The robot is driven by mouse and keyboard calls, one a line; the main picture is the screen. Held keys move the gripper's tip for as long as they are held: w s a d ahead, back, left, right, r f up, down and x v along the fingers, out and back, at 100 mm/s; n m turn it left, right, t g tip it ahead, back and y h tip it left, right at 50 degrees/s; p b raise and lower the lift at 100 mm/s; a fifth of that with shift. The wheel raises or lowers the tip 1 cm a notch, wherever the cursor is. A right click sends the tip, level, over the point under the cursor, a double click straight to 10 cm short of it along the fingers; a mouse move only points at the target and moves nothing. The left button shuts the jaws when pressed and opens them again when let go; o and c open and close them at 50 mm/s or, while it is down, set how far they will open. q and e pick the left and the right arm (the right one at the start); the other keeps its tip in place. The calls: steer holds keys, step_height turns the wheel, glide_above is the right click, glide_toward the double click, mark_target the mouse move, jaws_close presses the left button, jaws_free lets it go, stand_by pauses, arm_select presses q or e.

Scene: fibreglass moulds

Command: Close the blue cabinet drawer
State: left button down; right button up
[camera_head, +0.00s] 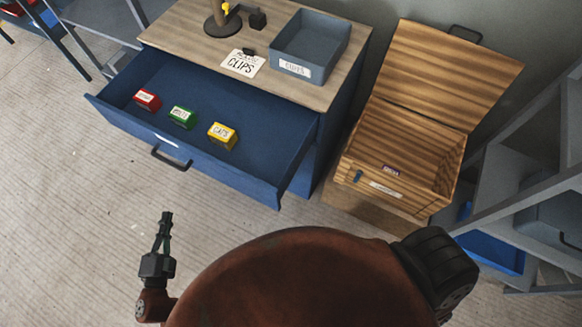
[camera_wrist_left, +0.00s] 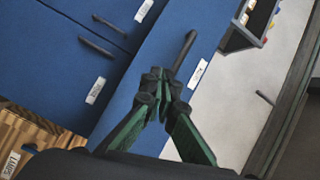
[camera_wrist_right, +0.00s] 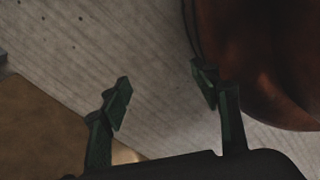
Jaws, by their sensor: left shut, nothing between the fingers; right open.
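The blue cabinet drawer (camera_head: 205,170) is pulled out from the blue cabinet (camera_head: 327,120). A red, a green and a yellow small box (camera_head: 222,136) lie inside it. Its dark handle (camera_head: 171,157) is on the front panel; a dark handle also shows in the left wrist view (camera_wrist_left: 184,50). My left gripper (camera_head: 167,215) is shut and empty, in front of the drawer and apart from it in the head view. In its wrist view the fingertips (camera_wrist_left: 160,76) overlap the handle's lower end; contact cannot be told. My right gripper (camera_wrist_right: 163,85) is open and empty, seen only in its wrist view.
The cabinet top (camera_head: 190,40) holds a grey bin (camera_head: 310,48), a label card (camera_head: 242,63) and a dark stand. An open wooden chest (camera_head: 400,160) stands right of the cabinet. Grey shelving (camera_head: 525,185) is at the far right. Floor left of the drawer is clear.

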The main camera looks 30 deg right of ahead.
arm_select(q)
steer(key=s+d+r+m+g+h+p, duration=0.3)
steer(key=s+d+r+m+g+h, duration=0.15)
steer(key=d+m+h, duration=0.35)
steer(key=m+y, duration=0.1)
glide_toward(221, 176)
steer(key=shift+g, duration=0.35)
steer(key=x, duration=0.6)
steer(key=shift+w+d+r, duration=0.2)
steer(key=shift+w+r, duration=0.05)
steer(key=shift+w, duration=0.05)
steer(key=shift+d, duration=0.1)
arm_select(e)
steer(key=s+d, duration=0.2)
steer(key=s, duration=0.5)
steer(key=shift+d, duration=0.15)
arm_select(q)
steer(key=shift+w, duration=0.1)
arm_select(e)
steer(key=shift+s, duration=0.15)
